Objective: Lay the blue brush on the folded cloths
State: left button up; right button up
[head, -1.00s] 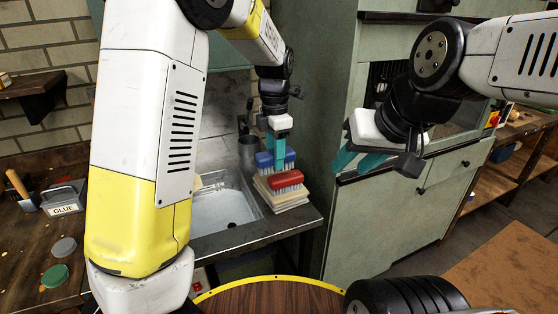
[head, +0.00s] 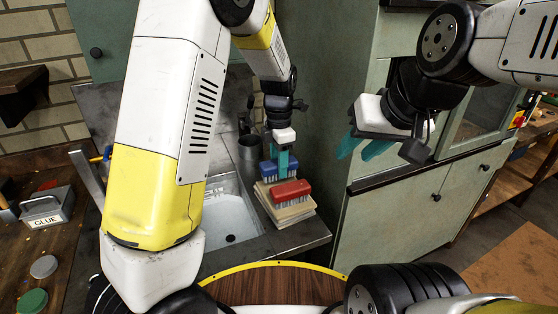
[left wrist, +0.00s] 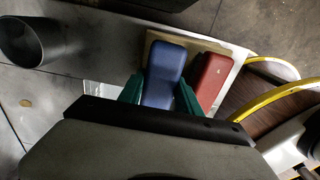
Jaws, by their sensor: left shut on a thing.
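The blue brush (head: 267,169) is between the teal fingers of my left gripper (head: 282,164), which is shut on it. In the left wrist view the blue brush (left wrist: 163,75) has a finger on either side. It is over the stack of pale folded cloths (head: 292,217), beside a red brush (head: 291,190) lying there with bristles down. The blue brush is at about the height of the red one; I cannot tell whether it touches the cloths. My right gripper (head: 363,148) is open and empty, in front of the green cabinet.
The cloths lie on the grey counter (head: 258,248) right of a sink (head: 230,215). A grey metal cup (head: 249,155) stands behind. A glue box (head: 47,207) and round lids are on the left bench.

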pick_arm(q)
jog(key=shift+f, duration=1.35)
jog(key=shift+f, duration=0.1)
jog(key=o, duration=1.2)
